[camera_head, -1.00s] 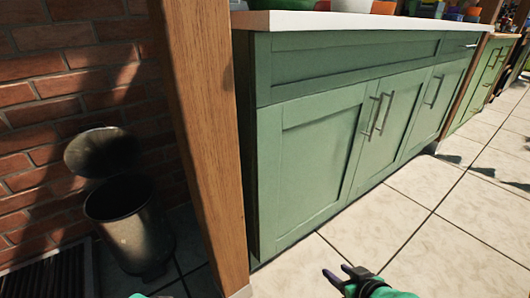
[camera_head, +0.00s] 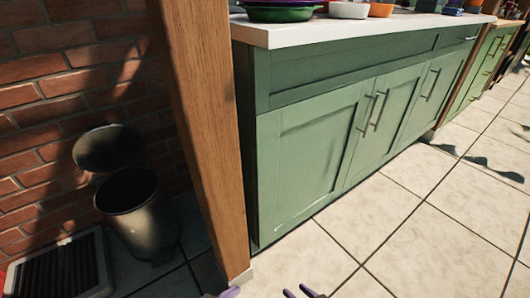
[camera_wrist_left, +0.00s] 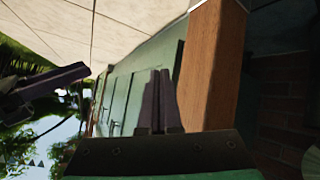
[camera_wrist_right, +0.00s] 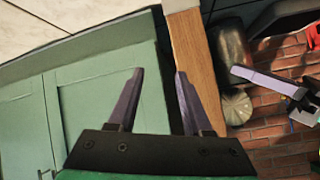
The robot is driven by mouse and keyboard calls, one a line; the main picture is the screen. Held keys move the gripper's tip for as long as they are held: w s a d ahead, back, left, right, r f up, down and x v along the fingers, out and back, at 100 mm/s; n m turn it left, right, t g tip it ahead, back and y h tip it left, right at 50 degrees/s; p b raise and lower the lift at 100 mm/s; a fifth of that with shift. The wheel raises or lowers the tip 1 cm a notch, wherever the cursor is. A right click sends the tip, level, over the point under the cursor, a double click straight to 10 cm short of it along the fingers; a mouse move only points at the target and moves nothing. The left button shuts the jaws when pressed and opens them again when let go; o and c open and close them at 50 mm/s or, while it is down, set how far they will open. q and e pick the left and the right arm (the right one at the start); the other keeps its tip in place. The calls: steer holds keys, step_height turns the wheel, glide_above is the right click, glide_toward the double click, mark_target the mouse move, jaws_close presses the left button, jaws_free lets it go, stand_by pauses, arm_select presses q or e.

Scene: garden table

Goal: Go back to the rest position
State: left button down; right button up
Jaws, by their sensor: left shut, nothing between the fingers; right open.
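My left gripper (camera_head: 229,293) just shows at the bottom edge of the head view, in front of the foot of the wooden post. In the left wrist view its fingers (camera_wrist_left: 160,102) are together with nothing between them. My right gripper (camera_head: 302,292) is a little to the right of it at the same edge, over the tiled floor. In the right wrist view its fingers (camera_wrist_right: 159,100) are spread apart and empty. Most of both arms is out of the head view.
A green cabinet (camera_head: 310,160) with a white counter (camera_head: 330,28) stands ahead, with bowls (camera_head: 349,10) on top. A wooden post (camera_head: 200,130) stands at its left end. A bin (camera_head: 140,215) with a raised lid stands by the brick wall (camera_head: 60,110). Floor on the right is clear.

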arm_select(q)
step_height(320, 180, up, 4)
steer(key=s+d+n+t+h+p, duration=0.1)
steer(key=s+d+t+p, duration=0.1)
steer(key=d+p, duration=0.15)
arm_select(e)
step_height(320, 180, up, 4)
steer(key=s+a+m+t+y, duration=0.1)
steer(key=s+a+t, duration=0.1)
steer(key=a, duration=0.1)
arm_select(q)
steer(key=s+a+r+g+y+p, duration=0.3)
steer(key=s+a+g+y+p, duration=0.3)
steer(key=s+a+p, duration=1.4)
steer(key=s+g+p, duration=0.1)
steer(key=g+p, duration=0.3)
steer(key=p, duration=1.1)
steer(key=shift+a+m+y, duration=0.3)
steer(key=shift+a+y, duration=0.05)
steer(key=shift+y, duration=0.05)
arm_select(e)
steer(key=s+d+r+g+h, duration=0.3)
steer(key=s+d+g+h, duration=0.3)
steer(key=s+d, duration=1.4)
steer(key=s+g, duration=0.1)
steer(key=g, duration=0.3)
steer(key=shift+n+h, duration=0.3)
steer(key=shift+h, duration=0.1)
